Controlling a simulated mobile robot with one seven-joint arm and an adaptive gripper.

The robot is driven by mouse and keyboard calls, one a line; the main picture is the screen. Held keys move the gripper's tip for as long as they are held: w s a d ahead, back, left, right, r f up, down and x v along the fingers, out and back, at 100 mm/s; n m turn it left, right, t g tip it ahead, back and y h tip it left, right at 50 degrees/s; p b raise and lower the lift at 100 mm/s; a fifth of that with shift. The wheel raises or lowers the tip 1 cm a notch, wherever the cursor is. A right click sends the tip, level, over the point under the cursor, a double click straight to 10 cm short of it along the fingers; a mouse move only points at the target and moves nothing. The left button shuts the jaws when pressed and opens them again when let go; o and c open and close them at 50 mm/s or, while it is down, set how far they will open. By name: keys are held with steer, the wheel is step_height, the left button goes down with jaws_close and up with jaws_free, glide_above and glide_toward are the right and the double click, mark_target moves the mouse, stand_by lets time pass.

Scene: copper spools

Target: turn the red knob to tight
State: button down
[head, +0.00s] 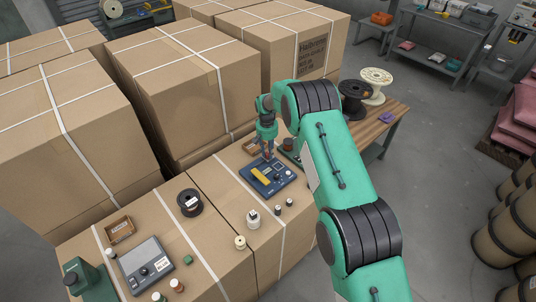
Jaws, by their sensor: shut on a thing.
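A dark blue device (274,187) with a yellow bar (261,175) and small dials lies on the cardboard-box surface in the middle of the head view. My gripper (268,158) points down over the far edge of the device. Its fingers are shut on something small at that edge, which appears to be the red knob. The knob is mostly hidden by the fingers and too small to read, so its turn position cannot be told.
Tall cartons (166,80) rise behind. A wooden bench (393,118) is at right.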

steer(key=m+b, duration=0.1)
steer(key=m, duration=0.3)
steer(key=shift+m+b, duration=0.35)
steer(key=shift+m, duration=1.55)
steer(key=shift+w+r, duration=0.1)
steer(key=c, duration=1.5)
jaws_free()
step_height(320, 180, up, 12)
steer(key=shift+a+f, duration=0.1)
steer(key=shift+a, duration=0.05)
